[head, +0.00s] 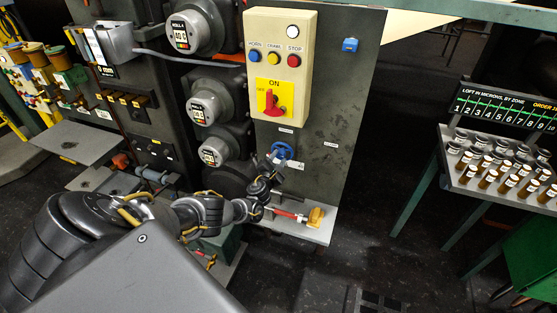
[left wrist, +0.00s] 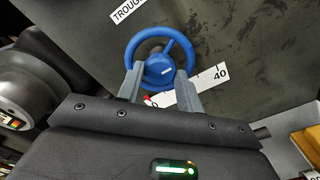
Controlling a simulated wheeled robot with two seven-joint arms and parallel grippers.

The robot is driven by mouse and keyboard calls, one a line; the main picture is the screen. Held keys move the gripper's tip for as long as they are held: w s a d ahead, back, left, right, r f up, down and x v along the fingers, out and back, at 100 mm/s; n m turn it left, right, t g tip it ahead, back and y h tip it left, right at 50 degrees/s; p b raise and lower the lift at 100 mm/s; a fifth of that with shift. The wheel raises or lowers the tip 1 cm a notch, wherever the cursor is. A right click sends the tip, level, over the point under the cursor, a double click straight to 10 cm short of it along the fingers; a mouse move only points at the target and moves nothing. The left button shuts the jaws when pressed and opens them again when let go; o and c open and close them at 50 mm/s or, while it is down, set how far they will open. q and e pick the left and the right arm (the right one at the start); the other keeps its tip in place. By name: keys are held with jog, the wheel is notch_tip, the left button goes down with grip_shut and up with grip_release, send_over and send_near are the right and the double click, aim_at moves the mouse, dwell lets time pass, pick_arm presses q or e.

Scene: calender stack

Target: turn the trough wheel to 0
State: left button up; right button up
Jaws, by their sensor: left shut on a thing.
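The blue trough wheel (head: 283,150) is on the dark panel below the yellow control box. In the left wrist view the wheel (left wrist: 133,42) has a round rim, a spoke at the upper right and a hub with a short white mark. My left gripper (head: 272,165) is at the wheel. In the left wrist view its two grey fingers (left wrist: 158,78) are on either side of the hub, shut on the wheel. A white scale strip (left wrist: 205,84) below reads 40 at its right end. A small red mark sits by a 0 at its left end, partly hidden by my gripper.
The control box (head: 279,65) has buttons and a red switch above the wheel. A red-handled tool (head: 287,214) and a yellow block (head: 315,217) are on the ledge below. A table of jars (head: 500,165) stands at right, with open floor between.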

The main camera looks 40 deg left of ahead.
pick_arm(q)
jog(key=o, duration=1)
jog(key=shift+s+d, duration=0.1)
jog(key=shift+s, duration=0.05)
jog(key=p+v, duration=0.3)
jog(key=v, duration=0.7)
jog(key=shift+s, duration=0.2)
jog(key=shift+d, duration=0.1)
